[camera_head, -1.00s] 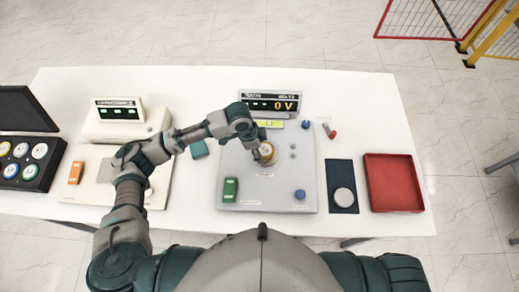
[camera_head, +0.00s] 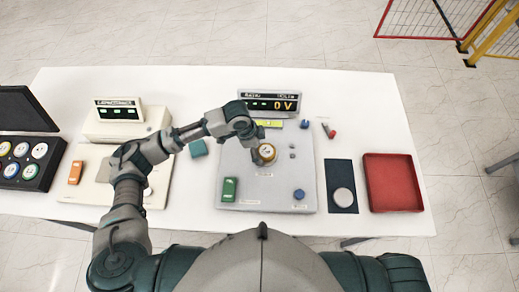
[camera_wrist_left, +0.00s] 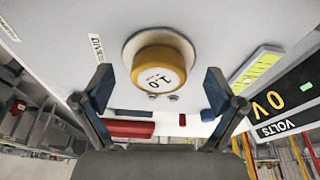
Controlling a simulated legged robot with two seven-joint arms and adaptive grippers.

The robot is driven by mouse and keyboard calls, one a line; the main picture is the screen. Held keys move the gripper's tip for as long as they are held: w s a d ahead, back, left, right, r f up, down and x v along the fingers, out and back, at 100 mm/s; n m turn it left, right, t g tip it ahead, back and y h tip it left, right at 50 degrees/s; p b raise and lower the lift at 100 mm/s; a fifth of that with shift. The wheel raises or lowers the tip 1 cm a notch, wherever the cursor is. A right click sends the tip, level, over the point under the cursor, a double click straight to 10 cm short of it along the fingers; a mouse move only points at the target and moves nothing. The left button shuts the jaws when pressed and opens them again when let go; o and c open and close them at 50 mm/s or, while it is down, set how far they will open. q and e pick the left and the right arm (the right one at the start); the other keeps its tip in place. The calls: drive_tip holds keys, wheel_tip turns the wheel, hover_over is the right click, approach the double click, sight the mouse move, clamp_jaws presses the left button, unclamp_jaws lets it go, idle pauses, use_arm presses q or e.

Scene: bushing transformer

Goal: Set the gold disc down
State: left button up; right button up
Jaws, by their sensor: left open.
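The gold disc (camera_head: 267,152) has a white top and sits on the grey test panel (camera_head: 240,190), below the volt display. In the left wrist view the gold disc (camera_wrist_left: 160,67) shows its gold side and a white face marked "1.0", resting on a round base on the panel. My left gripper (camera_head: 262,157) is at the disc's left side in the head view. In the left wrist view its two fingers (camera_wrist_left: 158,95) are spread wide, one on each side of the disc, with gaps between them and it. My right gripper is not in view.
The volt display (camera_head: 270,104) reads 0 V behind the panel. A green block (camera_head: 229,189) and a blue knob (camera_head: 299,194) are on the panel. A dark mat with a silver disc (camera_head: 343,197) and a red tray (camera_head: 368,203) stand to the right. A black case (camera_head: 48,172) is far left.

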use_arm(q)
drive_tip(key=v, duration=1)
drive_tip(key=shift+r, duration=0.15)
